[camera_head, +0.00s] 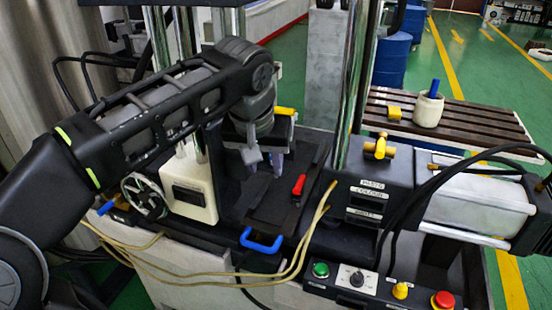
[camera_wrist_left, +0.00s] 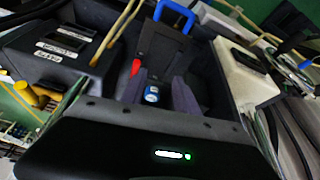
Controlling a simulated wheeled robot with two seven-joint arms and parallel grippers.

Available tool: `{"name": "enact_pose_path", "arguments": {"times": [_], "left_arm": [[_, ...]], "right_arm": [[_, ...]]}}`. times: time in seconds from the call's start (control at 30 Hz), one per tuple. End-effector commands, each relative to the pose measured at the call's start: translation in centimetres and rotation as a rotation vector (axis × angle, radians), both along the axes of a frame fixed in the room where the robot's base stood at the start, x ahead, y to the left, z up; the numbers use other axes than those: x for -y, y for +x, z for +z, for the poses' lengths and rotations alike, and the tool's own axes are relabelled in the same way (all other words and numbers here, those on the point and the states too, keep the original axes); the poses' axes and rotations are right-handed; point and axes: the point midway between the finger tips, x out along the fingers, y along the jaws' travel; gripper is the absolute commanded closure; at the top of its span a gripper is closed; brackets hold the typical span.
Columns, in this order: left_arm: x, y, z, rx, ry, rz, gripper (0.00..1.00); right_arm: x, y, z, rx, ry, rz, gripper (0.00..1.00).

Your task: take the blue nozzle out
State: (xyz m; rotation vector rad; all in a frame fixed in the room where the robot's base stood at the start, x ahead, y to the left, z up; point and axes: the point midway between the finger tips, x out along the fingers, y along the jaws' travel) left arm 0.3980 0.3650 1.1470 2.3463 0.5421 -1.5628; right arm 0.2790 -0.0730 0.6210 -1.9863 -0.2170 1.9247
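A small blue nozzle (camera_wrist_left: 152,94) with a pale top shows in the left wrist view, low in the dark machine bed, between the two fingers of my left gripper (camera_wrist_left: 160,92). The fingers stand apart with a gap around it; I cannot tell whether either touches it. In the head view my left gripper (camera_head: 264,161) points down over the machine bed, and the nozzle is hidden there. My right gripper is in neither view.
A dark plate with a blue handle (camera_head: 262,241) and a red lever (camera_head: 299,185) lies close by. Chrome columns (camera_head: 354,80) and a black valve block (camera_head: 372,185) flank the space. A white cup (camera_head: 428,110) holding a blue item stands on a slatted bench (camera_head: 473,121).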

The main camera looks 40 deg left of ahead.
Motion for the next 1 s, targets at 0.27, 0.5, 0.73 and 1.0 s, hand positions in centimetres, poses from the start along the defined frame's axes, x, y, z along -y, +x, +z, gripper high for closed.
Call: {"name": "enact_pose_path", "arguments": {"times": [0.27, 0.5, 0.73, 1.0], "left_arm": [[-1.5, 3.3, 0.1, 0.000, 0.000, -0.001, 0.64], [-1.5, 3.3, 0.0, 0.001, 0.000, -0.001, 0.64], [-2.0, 4.4, 0.2, -0.001, 0.001, -0.001, 0.64], [-3.3, 7.2, -1.6, -0.003, 0.000, -0.001, 0.64]], "right_arm": [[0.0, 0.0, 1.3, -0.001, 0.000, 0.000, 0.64], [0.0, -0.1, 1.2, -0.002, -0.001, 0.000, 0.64], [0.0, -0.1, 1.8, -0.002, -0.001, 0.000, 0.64], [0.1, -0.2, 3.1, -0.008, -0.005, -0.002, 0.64]]}}
